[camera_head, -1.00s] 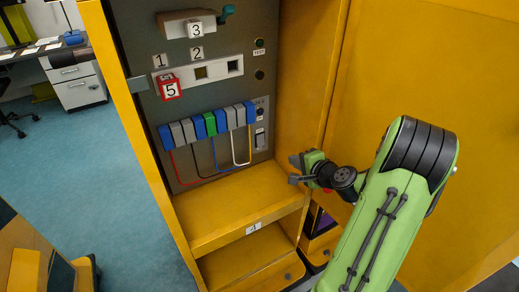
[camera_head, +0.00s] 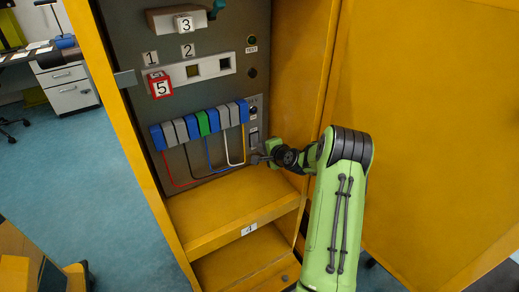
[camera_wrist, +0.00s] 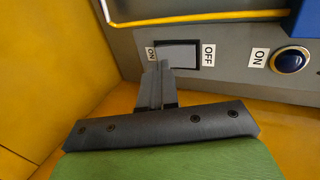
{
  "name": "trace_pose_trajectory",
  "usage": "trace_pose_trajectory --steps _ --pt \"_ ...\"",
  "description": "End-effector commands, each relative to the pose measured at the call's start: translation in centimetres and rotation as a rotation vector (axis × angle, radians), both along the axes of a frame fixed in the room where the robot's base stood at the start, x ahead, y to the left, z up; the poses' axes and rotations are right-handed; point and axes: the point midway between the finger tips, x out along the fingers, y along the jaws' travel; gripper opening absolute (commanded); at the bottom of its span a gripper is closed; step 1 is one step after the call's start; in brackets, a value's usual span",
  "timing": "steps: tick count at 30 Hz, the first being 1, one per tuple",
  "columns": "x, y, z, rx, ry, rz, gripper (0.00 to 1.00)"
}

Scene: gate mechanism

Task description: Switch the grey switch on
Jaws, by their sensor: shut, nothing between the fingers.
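The grey rocker switch (camera_wrist: 182,54) sits on the grey panel in the wrist view, between an ON label (camera_wrist: 151,53) at its left end and an OFF label (camera_wrist: 208,55) at its right end. My gripper (camera_wrist: 160,68) is shut and empty, with its tips at the lower left part of the switch, close to the ON end. I cannot tell whether they touch it. In the head view my gripper (camera_head: 257,158) is at the lower right of the panel, just below the switch (camera_head: 253,140).
A dark blue button (camera_wrist: 291,60) with its own ON label is right of the switch in the wrist view. Coloured blocks (camera_head: 201,123) with wires stand left of it in the head view. The yellow cabinet wall (camera_head: 292,90) and shelf (camera_head: 225,205) bound the space.

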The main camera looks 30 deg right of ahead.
Motion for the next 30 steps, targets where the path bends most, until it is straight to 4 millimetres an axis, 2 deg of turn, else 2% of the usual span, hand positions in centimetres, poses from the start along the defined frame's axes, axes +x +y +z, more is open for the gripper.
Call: trace_pose_trajectory --steps 3,7,19,30 --pt "1.5 -0.1 -0.8 0.000 0.000 0.001 0.00" --pt "2.2 -0.1 -1.1 0.000 0.001 0.000 0.00" --pt "2.8 -0.1 -1.5 0.000 0.000 0.001 0.00" --pt "2.7 -0.1 -0.7 -0.001 0.000 0.000 0.00"
